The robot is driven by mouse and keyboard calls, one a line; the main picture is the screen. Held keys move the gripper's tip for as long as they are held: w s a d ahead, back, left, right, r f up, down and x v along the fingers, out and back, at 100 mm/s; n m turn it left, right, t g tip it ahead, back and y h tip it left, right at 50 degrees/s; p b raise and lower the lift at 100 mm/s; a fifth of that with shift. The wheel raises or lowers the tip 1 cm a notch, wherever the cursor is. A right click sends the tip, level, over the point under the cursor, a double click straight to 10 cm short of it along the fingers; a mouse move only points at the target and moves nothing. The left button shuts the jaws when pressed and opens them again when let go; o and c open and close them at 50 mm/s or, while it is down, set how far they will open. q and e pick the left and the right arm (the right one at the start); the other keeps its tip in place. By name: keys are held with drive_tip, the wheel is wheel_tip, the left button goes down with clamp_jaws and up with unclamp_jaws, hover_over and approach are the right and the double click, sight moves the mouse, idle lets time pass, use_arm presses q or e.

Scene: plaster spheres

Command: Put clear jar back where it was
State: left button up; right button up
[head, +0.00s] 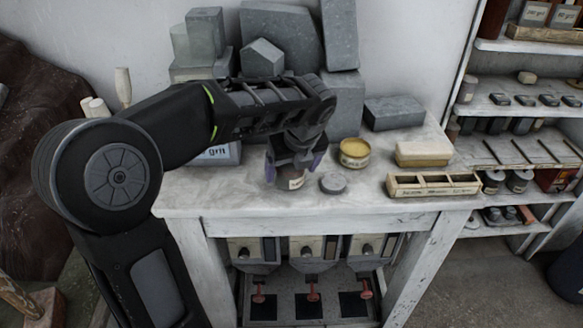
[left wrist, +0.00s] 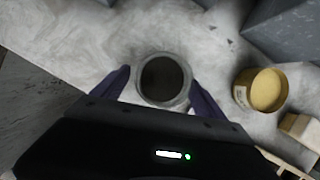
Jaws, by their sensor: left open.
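The clear jar (head: 294,182) stands on the white worktop near its front edge, mostly hidden under my left gripper (head: 292,170); part of its label shows. In the left wrist view the jar (left wrist: 163,80) is seen from above as a round rim around a dark inside. My left gripper (left wrist: 160,84) is open, with one purple finger on each side of the jar. I cannot tell whether the fingers touch it. My right gripper is not in view.
A grey round disc (head: 333,183) lies just right of the jar. A yellow tin (head: 354,153), a yellowish block (head: 423,153) and a divided wooden tray (head: 433,186) stand further right. Grey stone blocks (head: 282,42) fill the back. The front left worktop is clear.

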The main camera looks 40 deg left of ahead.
use_arm(q)
drive_tip(key=v, duration=1.2)
drive_tip(key=shift+r, duration=0.2)
